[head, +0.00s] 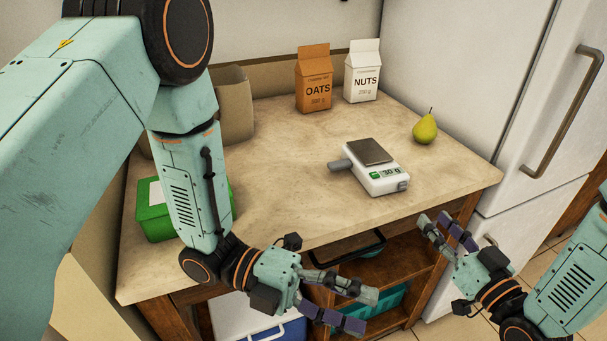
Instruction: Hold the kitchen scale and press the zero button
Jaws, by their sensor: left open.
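The white kitchen scale (376,184) sits on the worktop near its front edge, right of the middle. It has a dark weighing plate (369,151) with nothing on it, and its display reads what looks like 30 g. A green patch (375,176) is beside the display and a small grey part (403,186) is at the front right corner. A grey handle (340,165) sticks out to the left. My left gripper (363,311) is open and empty, in front of the worktop and below the scale in the picture. My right gripper (433,219) is open and empty, right of and nearer than the scale.
An oats carton (314,80), a nuts carton (362,72) and a pear (425,129) stand behind the scale. A green box (156,222) and a tan container (235,105) are at left. A fridge (470,100) borders the right. The worktop (275,160) is clear left of the scale.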

